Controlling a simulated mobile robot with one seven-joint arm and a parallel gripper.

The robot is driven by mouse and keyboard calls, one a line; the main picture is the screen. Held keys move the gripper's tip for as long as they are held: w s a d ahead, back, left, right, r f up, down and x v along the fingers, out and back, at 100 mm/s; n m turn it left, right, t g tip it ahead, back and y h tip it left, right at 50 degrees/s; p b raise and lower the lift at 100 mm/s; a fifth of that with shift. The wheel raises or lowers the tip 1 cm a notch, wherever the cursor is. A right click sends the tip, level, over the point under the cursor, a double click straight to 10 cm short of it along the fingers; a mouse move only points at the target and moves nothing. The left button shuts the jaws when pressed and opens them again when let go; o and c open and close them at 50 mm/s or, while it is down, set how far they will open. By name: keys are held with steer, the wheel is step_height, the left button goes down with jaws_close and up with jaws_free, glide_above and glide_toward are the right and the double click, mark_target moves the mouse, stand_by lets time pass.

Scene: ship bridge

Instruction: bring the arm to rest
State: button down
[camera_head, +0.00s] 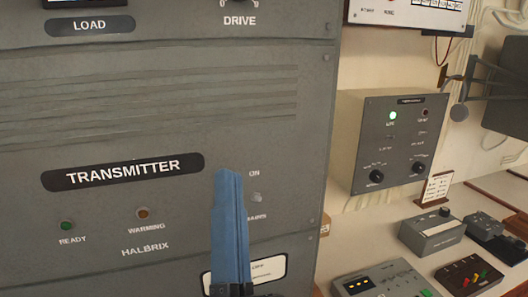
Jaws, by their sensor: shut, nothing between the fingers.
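My gripper (229,176) shows at the bottom centre as a long blue shape, its fingers pressed together and empty, pointing up. Its dark base shows at the lower edge of the picture. It is in front of the grey transmitter cabinet (110,225), just left of a small toggle switch (256,198) with "ON" above it. The fingers hide part of the panel and part of the lettering below the switch. I cannot tell whether they touch the panel. The rest of my arm is out of view.
A grey box with a lit green lamp (393,115) stands on the right against the cream wall. Several small consoles lie on the desk below, one with lit yellow lamps (382,284). A small sign (437,187) stands behind them. A dark bracketed unit (505,85) is at the far right.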

steer(key=s+d+r+n+t+h, duration=0.1)
steer(key=r+n, duration=0.3)
steer(key=r, duration=0.4)
steer(key=s+d+r+n+t+h, duration=0.1)
steer(key=r+n, duration=0.3)
steer(key=r, duration=0.5)
steer(key=shift+d+n+h, duration=0.3)
steer(key=shift+d+n, duration=0.1)
steer(key=shift+d, duration=0.2)
steer(key=shift+f, duration=0.1)
